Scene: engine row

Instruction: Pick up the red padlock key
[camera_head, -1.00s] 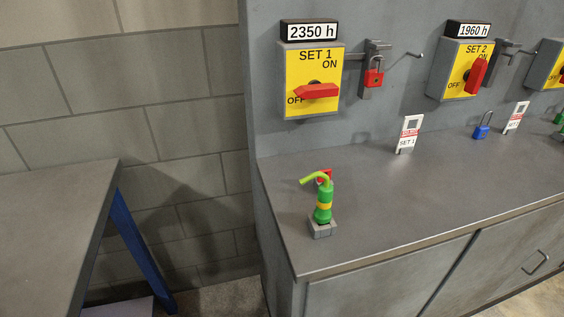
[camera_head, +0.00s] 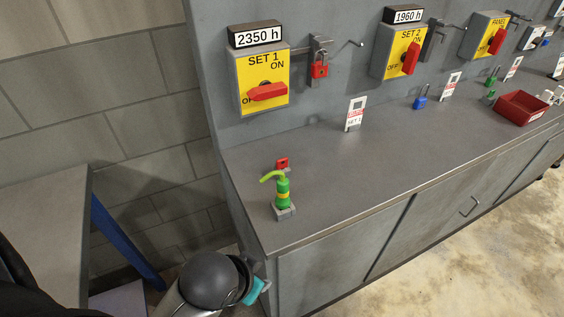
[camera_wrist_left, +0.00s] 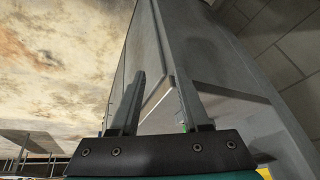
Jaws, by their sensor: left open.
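A small red piece (camera_head: 282,162), probably the red padlock key, stands on the grey counter (camera_head: 330,190) just behind a green and yellow pump-like bottle (camera_head: 282,192). Its lower part is partly hidden. A red padlock (camera_head: 319,68) hangs on the hasp right of the SET 1 switch box. My left gripper (camera_head: 257,290) is low at the bottom of the head view, in front of the counter and below its top, well apart from the red piece. In the left wrist view its two fingers (camera_wrist_left: 160,95) are spread and empty, facing the cabinet. My right gripper is not in view.
A white tag (camera_head: 355,115), a blue padlock (camera_head: 420,101) and a red bin (camera_head: 522,107) stand farther right on the counter. A side table (camera_head: 50,215) is at left, with a gap before the cabinet. The counter's front middle is clear.

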